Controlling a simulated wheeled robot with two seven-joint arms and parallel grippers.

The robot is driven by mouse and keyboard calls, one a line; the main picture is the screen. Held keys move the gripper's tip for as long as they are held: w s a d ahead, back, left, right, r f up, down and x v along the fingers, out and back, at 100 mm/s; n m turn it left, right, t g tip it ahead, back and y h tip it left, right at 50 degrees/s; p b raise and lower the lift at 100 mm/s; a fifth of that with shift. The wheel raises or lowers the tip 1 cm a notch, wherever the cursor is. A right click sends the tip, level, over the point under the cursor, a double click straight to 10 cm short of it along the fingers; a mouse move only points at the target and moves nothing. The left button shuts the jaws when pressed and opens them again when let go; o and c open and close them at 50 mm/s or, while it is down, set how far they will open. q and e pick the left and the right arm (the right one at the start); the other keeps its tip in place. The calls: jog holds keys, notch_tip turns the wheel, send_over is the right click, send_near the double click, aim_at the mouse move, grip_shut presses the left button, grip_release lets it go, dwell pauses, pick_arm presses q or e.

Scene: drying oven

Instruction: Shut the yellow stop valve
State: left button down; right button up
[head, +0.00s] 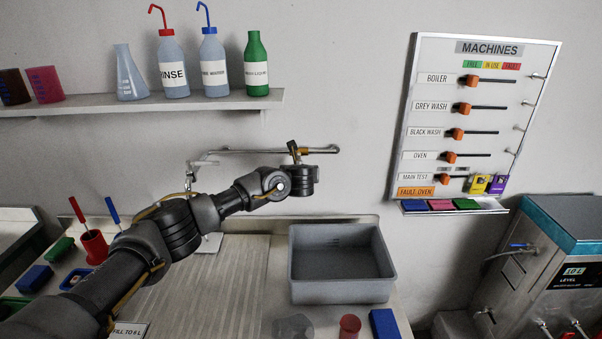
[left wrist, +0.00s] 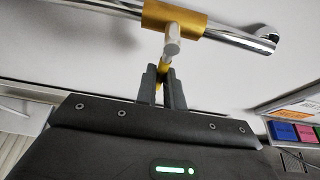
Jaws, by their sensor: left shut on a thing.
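The yellow stop valve has a brass-yellow body (left wrist: 188,20) on a chrome pipe (left wrist: 225,30) in the left wrist view. A pale stem (left wrist: 173,45) comes out of the body, and a short bit of yellow handle (left wrist: 163,68) shows below it. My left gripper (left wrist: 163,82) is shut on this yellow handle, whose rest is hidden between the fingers. In the head view my left gripper (head: 296,163) is at the wall pipe (head: 250,151), and the arm hides most of the valve. My right gripper is in neither view.
A grey basin (head: 340,292) stands below the pipe. A shelf (head: 110,104) with bottles is above left. The MACHINES board (head: 480,120) hangs to the right, beside a steel appliance (head: 520,290). Cups and coloured blocks lie along the counter's front and left.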

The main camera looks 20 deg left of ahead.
pick_arm(q)
jog(key=shift+f, duration=0.1)
dwell(0.3)
jog(key=c, duration=1.5)
grip_release()
jog(key=b+v, duration=0.1)
jog(key=v, duration=0.9)
jog(key=shift+s+r, duration=0.2)
jog(key=shift+s, duration=0.1)
jog(key=shift+d+f, duration=0.1)
